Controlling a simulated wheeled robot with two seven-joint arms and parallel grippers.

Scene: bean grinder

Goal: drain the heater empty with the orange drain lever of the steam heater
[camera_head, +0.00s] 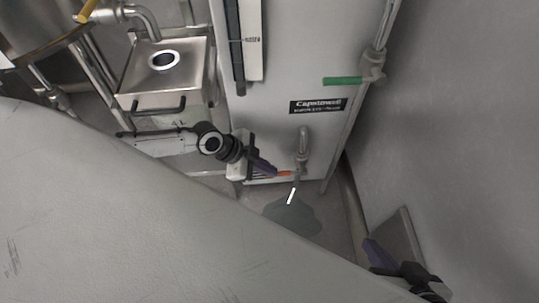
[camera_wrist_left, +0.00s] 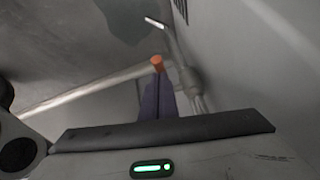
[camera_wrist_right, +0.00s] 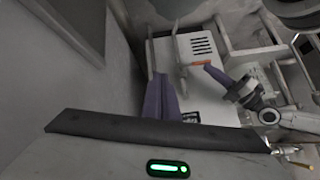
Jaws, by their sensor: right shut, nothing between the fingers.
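The steam heater (camera_head: 270,120) is a tall grey cabinet with a dark label. Its drain pipe (camera_head: 302,147) bends down near the cabinet's foot, and the orange drain lever (camera_head: 286,173) sticks out to the left of it. A white stream (camera_head: 291,196) falls below the pipe onto a wet patch (camera_head: 293,218) on the floor. My left gripper (camera_head: 270,169) has its purple fingertips at the lever's orange end, which shows beyond them in the left wrist view (camera_wrist_left: 157,63). I cannot tell whether they grip it. My right gripper (camera_head: 372,246) is shut and empty, away from the heater.
A green-handled valve (camera_head: 342,81) sits higher on the heater's right side. A steel unit with a drain hole (camera_head: 165,60) stands at the left. A grey wall (camera_head: 460,130) closes off the right, and a large pale surface (camera_head: 130,220) fills the lower left foreground.

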